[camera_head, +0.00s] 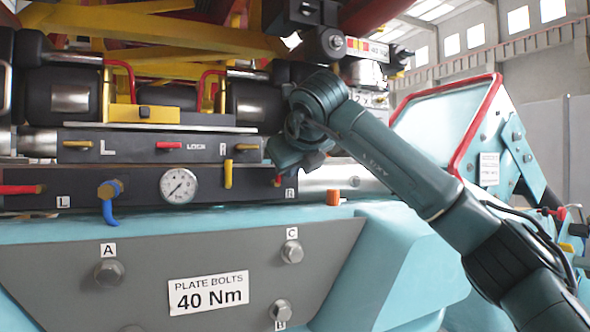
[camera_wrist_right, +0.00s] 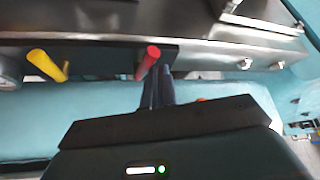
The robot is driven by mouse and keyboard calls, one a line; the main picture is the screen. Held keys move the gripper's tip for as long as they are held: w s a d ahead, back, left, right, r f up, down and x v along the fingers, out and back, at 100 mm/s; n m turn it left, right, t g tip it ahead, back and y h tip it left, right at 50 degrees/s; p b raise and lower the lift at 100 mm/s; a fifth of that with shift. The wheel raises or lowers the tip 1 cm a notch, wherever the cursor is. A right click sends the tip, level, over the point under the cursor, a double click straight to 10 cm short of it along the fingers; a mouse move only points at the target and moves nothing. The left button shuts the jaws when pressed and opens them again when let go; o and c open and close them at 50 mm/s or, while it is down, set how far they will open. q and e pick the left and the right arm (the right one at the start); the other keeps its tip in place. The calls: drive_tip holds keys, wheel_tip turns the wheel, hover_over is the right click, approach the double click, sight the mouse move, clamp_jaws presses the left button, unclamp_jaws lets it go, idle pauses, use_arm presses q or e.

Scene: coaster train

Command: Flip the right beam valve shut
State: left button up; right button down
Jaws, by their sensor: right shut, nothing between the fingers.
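The right beam valve's red handle (camera_head: 277,181) shows only as a small piece beside the R label on the lower dark beam (camera_head: 130,195); my right gripper hides the rest. In the right wrist view the red handle (camera_wrist_right: 148,62) stands out from the beam, at a slant. My right gripper (camera_wrist_right: 158,90) is shut and empty, its fingertips just below the handle in that view; I cannot tell whether they touch it. In the head view my right gripper (camera_head: 283,164) is in front of the beam's right end. My left gripper is not in view.
A yellow handle (camera_head: 228,173) hangs just left of the gripper. A pressure gauge (camera_head: 179,185), a blue hooked handle (camera_head: 109,200) and the left red handle (camera_head: 22,189) sit along the beam. An orange cap (camera_head: 333,198) is to the right. A bolted plate (camera_head: 200,250) lies below.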

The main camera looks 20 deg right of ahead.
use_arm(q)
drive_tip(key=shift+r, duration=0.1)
use_arm(e)
drive_tip(key=shift+r, duration=0.15)
drive_tip(key=shift+r+p, duration=0.7)
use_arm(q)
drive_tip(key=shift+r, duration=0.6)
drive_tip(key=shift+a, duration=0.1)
